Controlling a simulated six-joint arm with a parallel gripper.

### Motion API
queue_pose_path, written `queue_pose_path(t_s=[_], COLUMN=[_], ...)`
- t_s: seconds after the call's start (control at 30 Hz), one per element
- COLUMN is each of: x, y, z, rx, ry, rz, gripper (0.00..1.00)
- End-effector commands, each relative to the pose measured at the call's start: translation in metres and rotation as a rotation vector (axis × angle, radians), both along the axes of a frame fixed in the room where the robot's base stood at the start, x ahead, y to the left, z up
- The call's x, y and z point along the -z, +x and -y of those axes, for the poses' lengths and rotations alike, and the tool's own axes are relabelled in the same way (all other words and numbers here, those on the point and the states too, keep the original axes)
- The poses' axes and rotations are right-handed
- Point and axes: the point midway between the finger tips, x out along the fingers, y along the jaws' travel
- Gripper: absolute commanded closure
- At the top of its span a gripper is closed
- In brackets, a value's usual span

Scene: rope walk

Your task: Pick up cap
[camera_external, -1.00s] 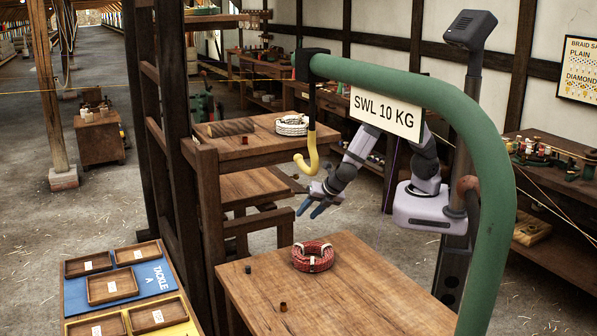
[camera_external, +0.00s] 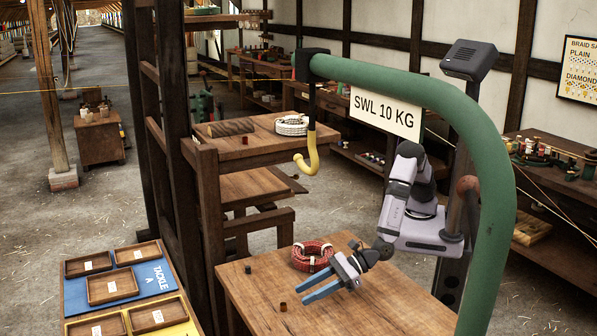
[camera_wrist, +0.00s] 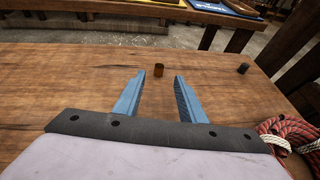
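Two small pieces stand on the wooden bench; I cannot tell for sure which is the cap. One is a copper-brown, hollow-looking cylinder (camera_external: 283,306), and it also shows in the wrist view (camera_wrist: 158,70), beyond and between my fingertips. The other is a small black cylinder (camera_external: 248,269), and it shows at the right in the wrist view (camera_wrist: 243,68). My gripper (camera_external: 303,292) has blue fingers spread apart with nothing between them. It is low over the bench, pointing towards the brown piece and apart from it. The fingers also show in the wrist view (camera_wrist: 160,90).
A coiled red rope (camera_external: 312,256) lies on the bench beside my gripper. A green davit (camera_external: 440,95) with a yellow-tipped hook (camera_external: 309,160) arches over the bench. Dark wooden posts and a board of trays (camera_external: 112,286) stand to the left. The bench's front right is clear.

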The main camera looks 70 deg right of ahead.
Motion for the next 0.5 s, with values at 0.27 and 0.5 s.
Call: queue_pose_path(t_s=[0.27, 0.5], x=[0.004, 0.008], y=[0.010, 0.024], z=[-0.006, -0.017], rx=[0.002, 0.004], ry=[-0.001, -0.001], rz=[0.000, -0.002], gripper=[0.63, 0.63])
